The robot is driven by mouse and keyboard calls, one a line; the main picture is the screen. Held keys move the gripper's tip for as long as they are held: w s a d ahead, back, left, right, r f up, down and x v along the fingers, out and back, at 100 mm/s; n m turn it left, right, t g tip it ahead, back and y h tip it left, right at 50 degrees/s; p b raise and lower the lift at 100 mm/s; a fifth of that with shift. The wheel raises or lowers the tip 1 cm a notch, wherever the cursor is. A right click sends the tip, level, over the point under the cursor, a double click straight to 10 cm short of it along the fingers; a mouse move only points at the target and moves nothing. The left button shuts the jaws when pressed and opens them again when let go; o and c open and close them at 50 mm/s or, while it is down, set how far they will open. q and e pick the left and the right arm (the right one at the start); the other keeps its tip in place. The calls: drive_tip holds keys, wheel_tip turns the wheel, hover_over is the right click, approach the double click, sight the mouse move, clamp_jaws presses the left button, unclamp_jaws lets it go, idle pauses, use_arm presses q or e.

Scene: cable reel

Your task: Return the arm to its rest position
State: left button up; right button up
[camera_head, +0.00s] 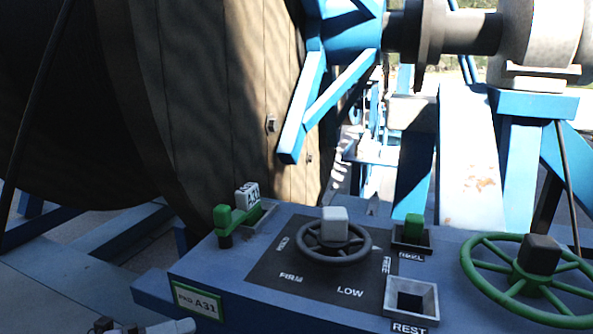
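No gripper fingers can be made out in the head view. Small dark and grey parts show at the bottom edge, left of centre, cut off by the frame; I cannot tell what they are. A blue-grey control panel (235,268) fills the lower middle. On it is a grey handwheel (335,254) with a white block (334,224) on top, among labels including FIRM and LOW. A square socket marked REST (411,298) is in front and looks empty. A green block (413,228) stands in another socket behind it.
A green handwheel (482,267) with a dark block (540,254) is at the right. A green lever (226,220) and white tag block (247,195) are at the panel's left. A large wooden reel (220,100) and blue frame (515,105) stand behind.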

use_arm(q)
drive_tip(key=s+a+f+n+y, duration=1.3)
drive_tip(key=s+a+f+n, duration=0.2)
drive_tip(key=a+f+n, duration=0.4)
drive_tip(key=s+d+f+n+t, duration=0.1)
drive_tip(key=d+n, duration=0.4)
drive_tip(key=d, duration=0.4)
drive_tip(key=s+d+f+n, duration=0.1)
drive_tip(key=d+f+n, duration=0.1)
drive_tip(key=d+n, duration=0.3)
drive_tip(key=shift+d+f+t, duration=0.2)
drive_tip(key=shift+d+t, duration=0.2)
drive_tip(key=shift+d, duration=1.6)
